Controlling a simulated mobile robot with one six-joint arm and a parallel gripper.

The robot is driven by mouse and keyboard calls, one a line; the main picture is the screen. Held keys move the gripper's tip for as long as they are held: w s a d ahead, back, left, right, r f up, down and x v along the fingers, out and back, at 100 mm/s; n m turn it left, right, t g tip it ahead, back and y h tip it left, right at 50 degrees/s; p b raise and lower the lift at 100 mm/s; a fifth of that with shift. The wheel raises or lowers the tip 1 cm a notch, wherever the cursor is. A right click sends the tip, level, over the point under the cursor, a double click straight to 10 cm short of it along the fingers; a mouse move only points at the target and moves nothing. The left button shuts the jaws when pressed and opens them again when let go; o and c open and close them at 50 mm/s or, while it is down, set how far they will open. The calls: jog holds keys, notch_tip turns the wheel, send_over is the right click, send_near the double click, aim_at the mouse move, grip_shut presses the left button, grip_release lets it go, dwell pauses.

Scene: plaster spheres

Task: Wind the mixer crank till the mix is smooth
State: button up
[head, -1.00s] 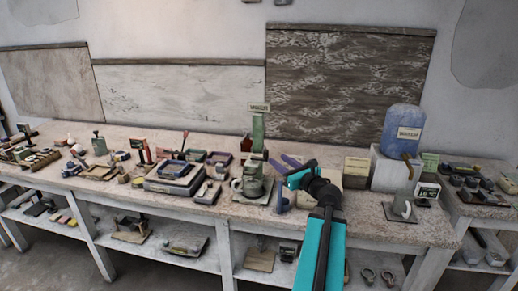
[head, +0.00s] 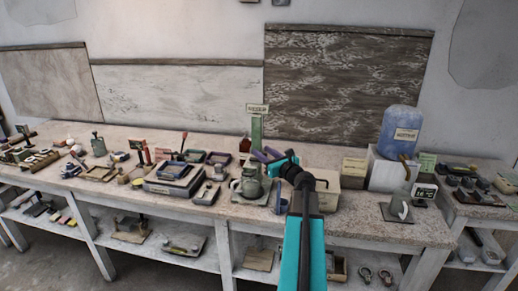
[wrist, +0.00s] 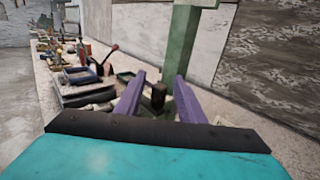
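The mixer stands on the bench, with a green upright post (head: 256,133) and a grey-green pot (head: 250,184) at its foot. The post also rises just beyond my fingers in the wrist view (wrist: 182,40). My gripper (head: 262,153) is at the mixer, above the pot and in front of the post. In the wrist view its two purple fingers (wrist: 160,76) are spread apart. A dark upright knob (wrist: 158,97), apparently the crank handle, shows between them with a gap on each side. The mix inside the pot is hidden.
A blue cup (head: 282,205) stands close right of the pot. Trays and boxes (head: 174,176) crowd the bench to the left. A blue drum (head: 401,132) on a white block and a small digital display (head: 423,195) stand to the right.

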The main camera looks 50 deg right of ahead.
jog(key=shift+p+x, duration=0.3)
jog(key=shift+x, duration=1.5)
grip_shut()
